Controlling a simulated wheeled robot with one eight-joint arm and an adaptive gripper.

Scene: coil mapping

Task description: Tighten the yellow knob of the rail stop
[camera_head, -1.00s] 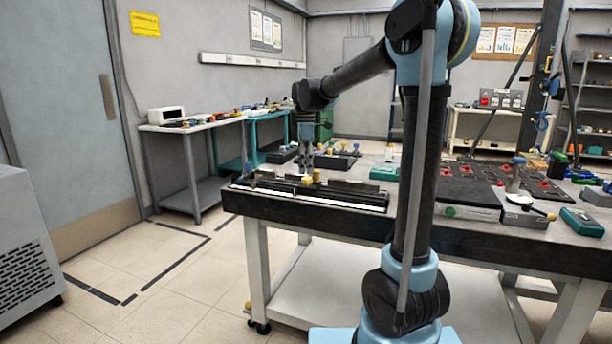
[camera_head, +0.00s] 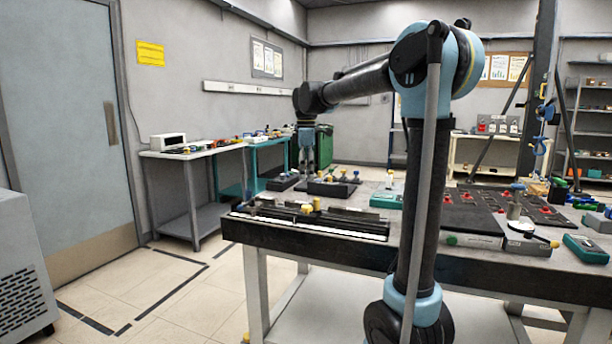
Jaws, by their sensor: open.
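The rail (camera_head: 340,226) is a long dark bar with a white strip, lying along the front left of the workbench. A small yellow knob (camera_head: 316,204) stands on it, with another yellow piece (camera_head: 306,209) just beside it. Both are tiny here, and I cannot tell which one belongs to the rail stop or how tight it is. My gripper (camera_head: 306,171) points down, open and apparently empty, above and behind the knob in the picture. A gap shows between its fingertips and the rail. The fingers are small, so their exact distance from the knob is unclear.
A black block with several knobbed parts (camera_head: 333,188) stands behind the rail. A teal box (camera_head: 386,200) sits to its right. A dark panel with red pieces (camera_head: 475,212) lies on the bench's right side. My arm hides part of the bench middle.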

